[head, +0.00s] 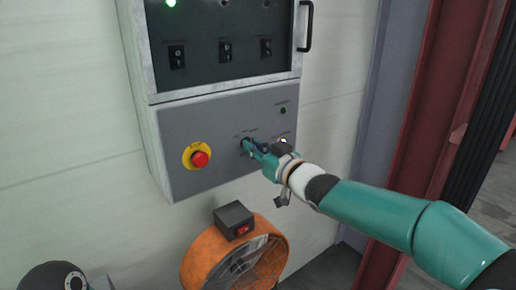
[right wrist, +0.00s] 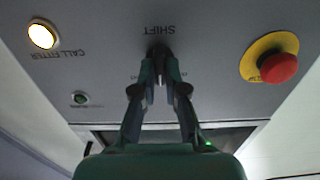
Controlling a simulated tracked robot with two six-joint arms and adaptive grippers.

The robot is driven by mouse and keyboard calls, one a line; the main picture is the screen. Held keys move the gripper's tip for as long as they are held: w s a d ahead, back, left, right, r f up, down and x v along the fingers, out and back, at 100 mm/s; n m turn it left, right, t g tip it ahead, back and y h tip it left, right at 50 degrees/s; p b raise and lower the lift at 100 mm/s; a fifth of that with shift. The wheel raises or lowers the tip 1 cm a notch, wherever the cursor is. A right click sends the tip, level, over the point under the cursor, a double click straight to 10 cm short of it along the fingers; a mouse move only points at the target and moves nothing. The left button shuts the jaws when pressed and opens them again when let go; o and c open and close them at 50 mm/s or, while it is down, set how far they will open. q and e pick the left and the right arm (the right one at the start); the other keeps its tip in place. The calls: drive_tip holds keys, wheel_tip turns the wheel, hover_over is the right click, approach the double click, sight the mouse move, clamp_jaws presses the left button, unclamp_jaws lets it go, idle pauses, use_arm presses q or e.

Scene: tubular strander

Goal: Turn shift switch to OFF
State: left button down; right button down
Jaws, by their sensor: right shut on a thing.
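The shift switch (right wrist: 157,48) is a small dark knob on the grey lower panel, under the upside-down SHIFT label in the right wrist view. In the head view the switch (head: 244,143) is mostly hidden by my gripper. My right gripper (head: 251,147) reaches it from the lower right. In the right wrist view the two fingers of my right gripper (right wrist: 160,72) close on the knob from both sides. The knob's pointer and its exact setting are covered. My left gripper is not in view.
A red emergency button (head: 200,159) on a yellow ring sits left of the switch. A lit call fitter button (right wrist: 42,36) is on the other side. Black rocker switches (head: 225,51) are above. An orange fan (head: 234,262) stands below the cabinet.

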drive_tip(key=shift+d+f, duration=0.1)
drive_tip(key=c, duration=1.2)
unclamp_jaws()
drive_tip(key=shift+w, duration=0.15)
drive_tip(key=v, duration=1.2)
